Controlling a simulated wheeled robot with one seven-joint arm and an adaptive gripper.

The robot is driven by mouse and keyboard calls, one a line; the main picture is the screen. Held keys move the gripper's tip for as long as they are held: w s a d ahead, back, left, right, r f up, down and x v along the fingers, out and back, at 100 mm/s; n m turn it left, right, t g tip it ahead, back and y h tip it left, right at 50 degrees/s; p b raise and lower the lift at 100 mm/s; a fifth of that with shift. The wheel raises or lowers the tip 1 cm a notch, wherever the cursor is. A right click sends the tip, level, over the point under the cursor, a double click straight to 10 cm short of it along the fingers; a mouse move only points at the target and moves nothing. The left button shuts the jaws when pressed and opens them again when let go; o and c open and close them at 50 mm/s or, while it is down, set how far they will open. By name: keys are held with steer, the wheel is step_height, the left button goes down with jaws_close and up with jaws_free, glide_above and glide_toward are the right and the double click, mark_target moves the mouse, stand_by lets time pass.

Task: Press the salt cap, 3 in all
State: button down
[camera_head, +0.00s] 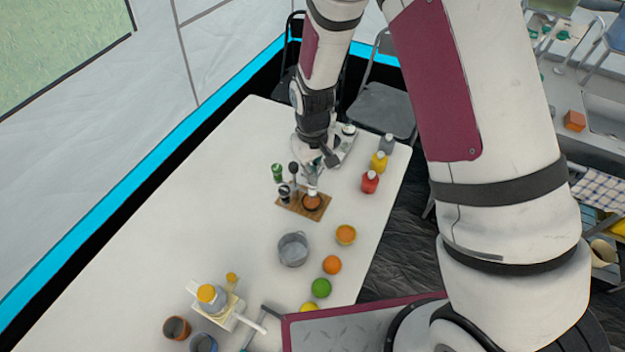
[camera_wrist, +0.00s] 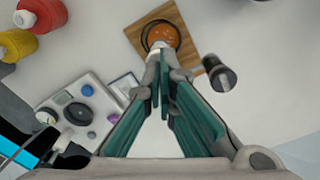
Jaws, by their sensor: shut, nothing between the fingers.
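My gripper (camera_head: 313,180) is shut and empty, pointing down over the far edge of the wooden board (camera_head: 318,214). Its closed fingertips also show in the wrist view (camera_wrist: 161,65), just beside the bowl with orange contents (camera_wrist: 161,36). The bowl stands on the board in the head view (camera_head: 312,202). A dark-topped shaker (camera_head: 285,192) stands at the board's left side, apart from the fingers. A dark shaker also shows right of the fingers in the wrist view (camera_wrist: 221,77). A small pale shape at the fingertips may be the salt cap; I cannot tell whether they touch it.
A green jar (camera_head: 278,172) and a tall dark-topped item (camera_head: 293,169) stand close left of my gripper. Red (camera_head: 370,182) and yellow (camera_head: 379,162) bottles stand to the right. A white device (camera_wrist: 75,112) lies behind. A grey pot (camera_head: 293,249) and fruit are nearer.

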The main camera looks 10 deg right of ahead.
steer(key=shift+f, duration=0.7)
steer(key=shift+r, duration=0.7)
stand_by(0.4)
steer(key=shift+r+p, duration=1)
steer(key=shift+r, duration=2)
